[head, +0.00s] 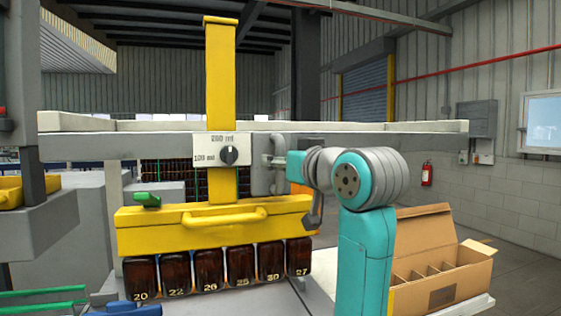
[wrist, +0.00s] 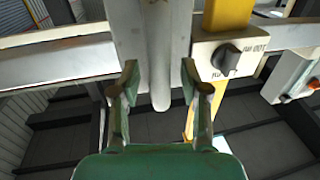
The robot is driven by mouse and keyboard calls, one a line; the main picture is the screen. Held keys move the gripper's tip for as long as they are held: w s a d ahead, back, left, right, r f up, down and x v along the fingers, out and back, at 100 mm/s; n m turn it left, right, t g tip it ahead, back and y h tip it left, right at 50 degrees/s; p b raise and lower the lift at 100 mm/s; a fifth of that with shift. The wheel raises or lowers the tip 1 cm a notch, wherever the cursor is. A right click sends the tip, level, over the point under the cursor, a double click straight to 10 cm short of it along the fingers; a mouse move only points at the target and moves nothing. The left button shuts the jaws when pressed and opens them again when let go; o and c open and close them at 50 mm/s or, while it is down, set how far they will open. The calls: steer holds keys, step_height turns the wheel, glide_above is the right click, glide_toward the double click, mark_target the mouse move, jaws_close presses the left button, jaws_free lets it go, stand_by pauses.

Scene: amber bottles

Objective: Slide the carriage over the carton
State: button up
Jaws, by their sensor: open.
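The carriage is a yellow mast (head: 221,75) on a grey overhead rail (head: 390,141), with a wide yellow head (head: 165,233) below. Several numbered amber bottles (head: 208,268) hang in a row under the head. A grey vertical handle (head: 265,172) is on the carriage's right side; it also shows in the wrist view (wrist: 159,92). The open carton (head: 440,294) with dividers stands to the right, apart from the carriage. My gripper (wrist: 160,72) is open, its fingers on either side of the handle; contact cannot be told. In the head view my arm largely hides it.
A plate with a dial (head: 229,155) is on the mast; the dial also shows in the wrist view (wrist: 226,60). My arm stands between the carriage and the carton. The rail extends right above the carton's side.

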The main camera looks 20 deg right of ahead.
steer(key=shift+w, duration=0.2)
jaws_close()
